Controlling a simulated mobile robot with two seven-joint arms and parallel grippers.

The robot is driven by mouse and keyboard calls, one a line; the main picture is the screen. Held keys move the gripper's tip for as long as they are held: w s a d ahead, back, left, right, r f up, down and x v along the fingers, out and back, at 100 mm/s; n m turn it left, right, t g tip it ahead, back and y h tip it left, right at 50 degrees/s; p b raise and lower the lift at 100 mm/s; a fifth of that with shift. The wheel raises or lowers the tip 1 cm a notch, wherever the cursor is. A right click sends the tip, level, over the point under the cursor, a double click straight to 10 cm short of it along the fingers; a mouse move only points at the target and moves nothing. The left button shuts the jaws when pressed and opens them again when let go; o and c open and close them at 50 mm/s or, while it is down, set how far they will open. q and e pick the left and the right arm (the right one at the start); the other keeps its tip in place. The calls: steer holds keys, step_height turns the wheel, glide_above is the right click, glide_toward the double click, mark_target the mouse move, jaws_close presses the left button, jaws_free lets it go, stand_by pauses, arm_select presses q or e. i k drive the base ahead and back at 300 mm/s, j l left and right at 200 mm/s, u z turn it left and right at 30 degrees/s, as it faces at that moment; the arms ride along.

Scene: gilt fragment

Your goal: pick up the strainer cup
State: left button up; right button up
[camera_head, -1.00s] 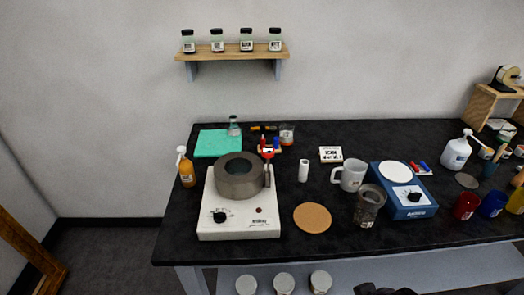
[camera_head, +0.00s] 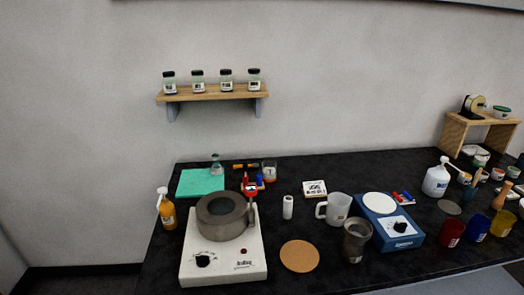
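The strainer cup appears to be the dark grey, see-through cup (camera_head: 356,241) standing upright on the black table (camera_head: 330,275). It stands just left of the blue hot-plate-like device (camera_head: 402,240) and in front of the white mug (camera_head: 335,208). Its inside is too small and dark to make out. Neither of my grippers shows in the head view, and nothing is seen touching the cup.
A round cork mat (camera_head: 299,256) lies left of the cup. A white device (camera_head: 222,262) bearing a grey ring-shaped pot (camera_head: 224,218) stands further left. Red (camera_head: 451,233) and blue (camera_head: 475,229) cups stand to the right. A wall shelf (camera_head: 212,93) holds several jars.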

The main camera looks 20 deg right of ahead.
mark_target(362, 230)
steer(key=z, duration=1.4)
